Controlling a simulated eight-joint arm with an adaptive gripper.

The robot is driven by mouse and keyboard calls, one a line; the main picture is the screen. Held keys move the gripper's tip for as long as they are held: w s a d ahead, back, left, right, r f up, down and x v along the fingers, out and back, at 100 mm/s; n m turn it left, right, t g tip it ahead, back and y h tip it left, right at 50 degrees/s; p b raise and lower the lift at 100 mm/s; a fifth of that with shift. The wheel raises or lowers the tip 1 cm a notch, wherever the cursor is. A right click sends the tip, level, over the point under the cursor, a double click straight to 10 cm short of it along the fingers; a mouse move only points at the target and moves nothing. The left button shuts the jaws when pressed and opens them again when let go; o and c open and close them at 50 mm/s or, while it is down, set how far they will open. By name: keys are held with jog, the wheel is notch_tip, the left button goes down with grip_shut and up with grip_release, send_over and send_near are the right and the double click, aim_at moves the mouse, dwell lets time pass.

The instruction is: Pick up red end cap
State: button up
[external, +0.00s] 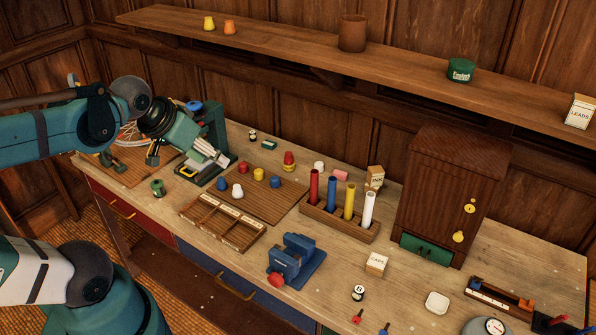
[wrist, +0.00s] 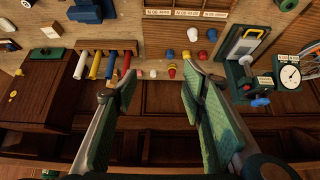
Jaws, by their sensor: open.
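The red end cap (external: 243,167) stands on a wooden board (external: 265,207), near the board's far left corner. In the wrist view the red end cap (wrist: 203,55) is small and lies beyond my right finger's tip. Yellow (external: 258,174), white (external: 237,190) and blue (external: 222,184) caps stand near it, with a second blue cap (external: 275,181) to the right. My gripper (external: 184,154) is left of the board and above the bench. In the wrist view my gripper (wrist: 160,84) is open, with nothing between its fingers.
A green press-like stand (external: 215,130) is close beside my gripper. A red-and-yellow piece (external: 289,161) stands behind the board. A rack of coloured tubes (external: 338,222) is to the right, and a compartment tray (external: 222,224) is in front. A shelf (external: 290,42) runs along the wall.

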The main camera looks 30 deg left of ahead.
jog(key=shift+w, duration=0.15)
jog(key=n+g+b, duration=0.4)
jog(key=n+g, duration=0.3)
jog(key=n, duration=1.1)
send_over(242, 163)
jog(key=f, duration=2.3)
jog(key=shift+s+d+f, duration=0.25)
jog(key=shift+d+f, duration=0.05)
jog(key=shift+d, duration=0.05)
jog(key=shift+w+a+f, duration=0.15)
jog(key=shift+a+f, duration=0.1)
jog(key=shift+f, duration=0.25)
